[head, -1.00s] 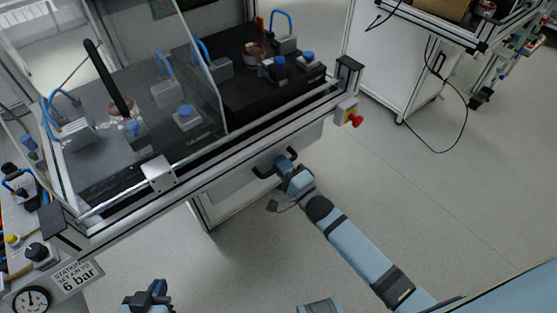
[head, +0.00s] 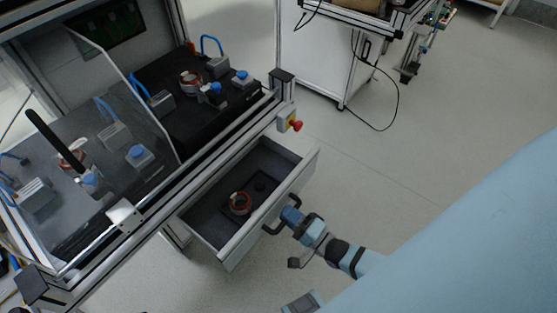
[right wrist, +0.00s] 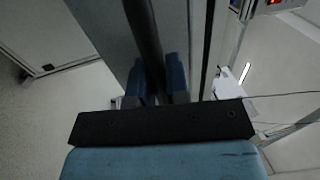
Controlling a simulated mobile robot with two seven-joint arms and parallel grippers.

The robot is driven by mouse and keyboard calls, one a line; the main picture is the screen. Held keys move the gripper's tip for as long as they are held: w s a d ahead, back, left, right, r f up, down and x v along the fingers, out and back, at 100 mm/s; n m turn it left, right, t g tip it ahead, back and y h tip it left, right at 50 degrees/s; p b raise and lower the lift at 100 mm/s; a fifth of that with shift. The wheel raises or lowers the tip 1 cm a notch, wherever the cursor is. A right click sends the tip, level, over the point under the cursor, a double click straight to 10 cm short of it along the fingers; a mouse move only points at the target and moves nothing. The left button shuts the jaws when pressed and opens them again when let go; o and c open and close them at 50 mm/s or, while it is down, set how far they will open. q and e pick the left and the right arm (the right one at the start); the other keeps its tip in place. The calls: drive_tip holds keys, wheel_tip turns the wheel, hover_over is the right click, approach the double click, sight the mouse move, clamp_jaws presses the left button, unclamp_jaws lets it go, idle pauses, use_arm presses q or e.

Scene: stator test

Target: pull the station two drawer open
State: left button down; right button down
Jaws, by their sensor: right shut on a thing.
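The station two drawer (head: 225,257) stands pulled out from under the workbench, with its inside in view. In it lie a copper-coloured ring-shaped part (head: 240,203) and a small dark round piece. My right gripper (head: 284,221) is at the drawer front, shut on the dark handle (head: 270,229). In the right wrist view the handle bar (right wrist: 143,35) runs between the two blue fingers (right wrist: 160,82). My left gripper does not clearly show in the head view.
The bench (head: 160,190) above the drawer carries a clear panel and several blue-topped fixtures. A red stop button (head: 296,126) sits at its right corner. A white cabinet (head: 318,62) with a hanging cable stands behind. The floor to the right is clear.

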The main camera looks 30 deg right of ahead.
drive_tip(key=shift+s+d, duration=0.15)
drive_tip(key=shift+s, duration=0.1)
use_arm(q)
drive_tip(key=shift+a+f, duration=0.1)
drive_tip(key=shift+a, duration=0.1)
use_arm(e)
drive_tip(key=c, duration=1.1)
unclamp_jaws()
drive_tip(key=shift+s, duration=0.1)
